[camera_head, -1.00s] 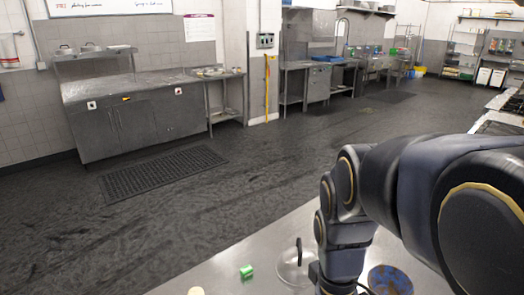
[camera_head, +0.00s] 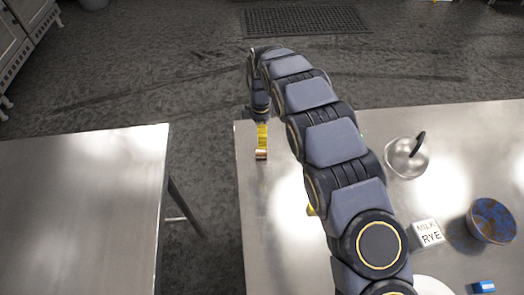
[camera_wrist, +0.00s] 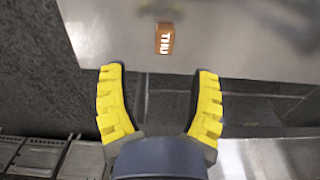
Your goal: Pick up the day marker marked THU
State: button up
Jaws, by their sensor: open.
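The day marker THU (camera_wrist: 164,38) is a small orange-brown block with white lettering, lying on the metal table near its edge in the wrist view. In the head view a small brownish block (camera_head: 261,155), apparently this marker, shows at the yellow fingertips. My gripper (camera_wrist: 159,72) has yellow fingers spread apart with nothing between them. The marker lies just beyond the fingertips, roughly centred on the gap. In the head view my gripper (camera_head: 262,137) is near the table's left edge, and the arm hides part of the table.
A yellow item (camera_head: 311,210) is partly hidden by my arm. Another metal table (camera_head: 75,215) stands left, across a gap.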

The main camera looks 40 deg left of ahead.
aim_at(261, 151)
jog(key=f, duration=0.2)
jog(key=shift+s+a+f, duration=0.2)
jog(key=shift+a+f, duration=0.1)
jog(key=shift+f, duration=0.05)
jog(key=f, duration=0.2)
jog(key=d+f, duration=0.1)
jog(key=f, duration=0.2)
jog(key=shift+s, duration=0.1)
jog(key=shift+f, duration=0.3)
grip_shut()
